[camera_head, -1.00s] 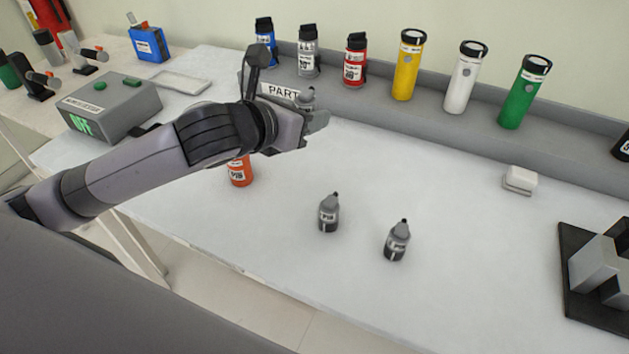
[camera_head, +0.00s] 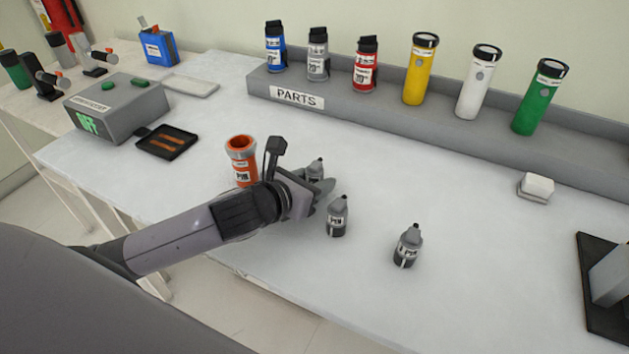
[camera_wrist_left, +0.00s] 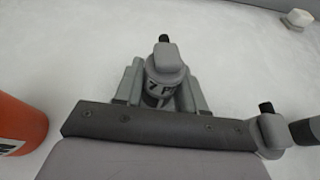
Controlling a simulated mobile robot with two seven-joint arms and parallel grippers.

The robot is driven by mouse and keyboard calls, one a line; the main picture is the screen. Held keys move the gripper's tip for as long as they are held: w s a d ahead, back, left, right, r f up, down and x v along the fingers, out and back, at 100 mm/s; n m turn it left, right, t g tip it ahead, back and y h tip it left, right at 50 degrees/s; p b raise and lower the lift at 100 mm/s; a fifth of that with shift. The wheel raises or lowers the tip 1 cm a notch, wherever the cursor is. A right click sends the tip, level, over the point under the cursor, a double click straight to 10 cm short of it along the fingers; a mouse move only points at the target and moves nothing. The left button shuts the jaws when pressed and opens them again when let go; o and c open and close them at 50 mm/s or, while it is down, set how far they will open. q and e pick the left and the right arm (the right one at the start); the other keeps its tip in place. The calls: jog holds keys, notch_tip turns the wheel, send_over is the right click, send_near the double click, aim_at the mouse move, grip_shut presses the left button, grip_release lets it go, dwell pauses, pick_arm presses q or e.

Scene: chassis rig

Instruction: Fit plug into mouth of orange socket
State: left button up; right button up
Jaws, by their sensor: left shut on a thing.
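The orange socket (camera_head: 241,163) stands upright on the white table with its round mouth facing up. Its side also shows at the left edge of the left wrist view (camera_wrist_left: 18,126). My left gripper (camera_head: 318,186) is shut on a grey plug (camera_head: 316,167), to the right of the socket and apart from it. In the left wrist view the plug (camera_wrist_left: 164,68) sits between the fingers with its dark tip showing. Its lower part is hidden, and I cannot tell whether it touches the table. Two similar grey plugs (camera_head: 337,219) and (camera_head: 408,247) stand nearby. My right gripper is out of view.
A grey shelf marked PARTS (camera_head: 360,104) runs along the back with coloured canisters. A grey switch box (camera_head: 118,112) and a small black tray (camera_head: 167,143) are at the left. A dark fixture (camera_head: 598,300) stands at the right. Table space between it and the plugs is clear.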

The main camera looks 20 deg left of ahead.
pick_arm(q)
jog(key=shift+f, duration=0.1)
jog(key=o, duration=1.1)
jog(key=shift+c, duration=0.2)
